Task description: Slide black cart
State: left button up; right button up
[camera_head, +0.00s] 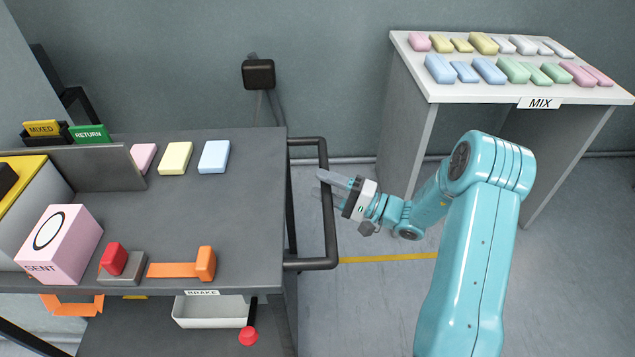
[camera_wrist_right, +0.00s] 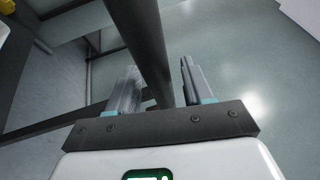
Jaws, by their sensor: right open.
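The black cart (camera_head: 240,220) fills the left of the head view, with a dark flat top. Its black handle (camera_head: 330,225) is a bar loop on the right side of the cart. My right gripper (camera_head: 325,182) is at the handle's upright bar, near its far end. In the right wrist view the handle bar (camera_wrist_right: 143,45) runs between the two fingers of my right gripper (camera_wrist_right: 158,88), which are apart on either side of it. Whether a finger touches the bar, I cannot tell. My left gripper is not in view.
On the cart lie pink, yellow and blue bars (camera_head: 176,158), a pink SENT box (camera_head: 62,243), a red button (camera_head: 113,259) and an orange lever (camera_head: 205,263) by a BRAKE label. A white MIX table (camera_head: 470,92) stands at the back right. Floor right of the handle is clear.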

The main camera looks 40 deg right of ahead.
jog(key=shift+x, duration=0.95)
grip_shut()
jog(key=shift+d, duration=0.1)
